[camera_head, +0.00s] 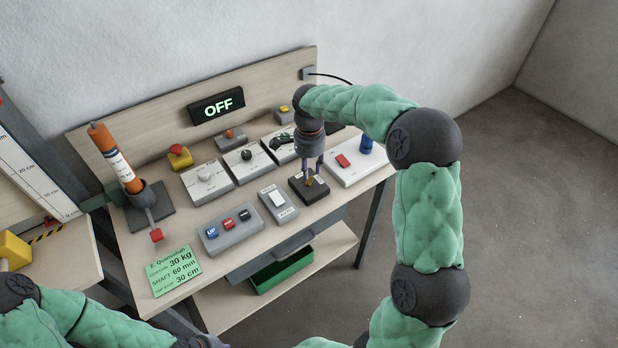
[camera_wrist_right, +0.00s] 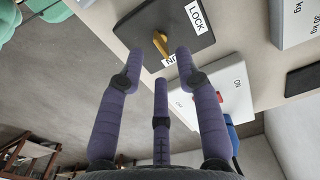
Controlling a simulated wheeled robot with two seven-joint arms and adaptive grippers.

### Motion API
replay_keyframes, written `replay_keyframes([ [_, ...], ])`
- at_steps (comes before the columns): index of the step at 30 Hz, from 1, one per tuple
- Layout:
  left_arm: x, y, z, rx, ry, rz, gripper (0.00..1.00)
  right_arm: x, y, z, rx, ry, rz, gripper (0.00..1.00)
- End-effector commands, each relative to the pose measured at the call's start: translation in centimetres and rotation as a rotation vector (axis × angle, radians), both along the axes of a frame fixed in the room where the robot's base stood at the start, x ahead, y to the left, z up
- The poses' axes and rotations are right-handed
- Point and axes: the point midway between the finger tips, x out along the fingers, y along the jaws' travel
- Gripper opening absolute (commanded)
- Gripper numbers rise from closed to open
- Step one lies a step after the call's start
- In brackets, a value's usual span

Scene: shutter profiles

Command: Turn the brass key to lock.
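The brass key (camera_wrist_right: 161,43) stands in a dark square block (camera_wrist_right: 148,18). Its bow lies at a slant, with a LOCK label (camera_wrist_right: 196,17) to its right and a partly covered label (camera_wrist_right: 170,61) below it. In the head view the key (camera_head: 309,181) shows as a small yellow spot on the block (camera_head: 316,193). My right gripper (camera_wrist_right: 159,57) points down at the block, its purple fingers spread on either side of the key with gaps visible. In the head view the right gripper (camera_head: 312,172) is just above the key. My left arm is at the bottom left; its gripper is mostly cut off.
A HOLD/AUTO switch box (camera_head: 278,203) stands left of the key block, and a white panel with a red rocker (camera_head: 343,160) stands right of it. An OFF display (camera_head: 217,106) is behind. Several control boxes crowd the bench. A green bin (camera_head: 283,271) is below.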

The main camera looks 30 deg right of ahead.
Motion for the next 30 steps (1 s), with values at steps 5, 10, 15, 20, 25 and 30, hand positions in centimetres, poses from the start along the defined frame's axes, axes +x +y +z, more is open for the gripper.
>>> replay_keyframes([
  [5,0.0,0.0,-0.8,0.0,0.0,0.0,0.0,0.0,0.0,-2.6,0.0,0.002,0.0,0.35],
  [10,0.0,0.0,-1.1,0.0,0.0,0.0,0.0,0.0,0.0,-3.6,-0.001,0.0,0.0,0.35],
  [15,0.0,0.0,-1.1,0.0,0.0,0.0,0.0,0.0,0.0,-3.8,-0.001,-0.001,0.0,0.35],
  [20,0.0,0.0,-1.1,0.0,0.0,0.0,0.0,0.0,0.0,-3.8,-0.001,-0.001,0.001,0.32],
  [25,0.0,0.0,-1.1,0.0,0.0,0.0,0.0,0.0,0.0,-3.8,0.0,0.0,0.001,0.0],
  [30,0.0,0.0,-1.1,0.0,0.0,0.0,0.0,0.0,0.0,-3.8,0.0,0.0,0.002,0.0],
])
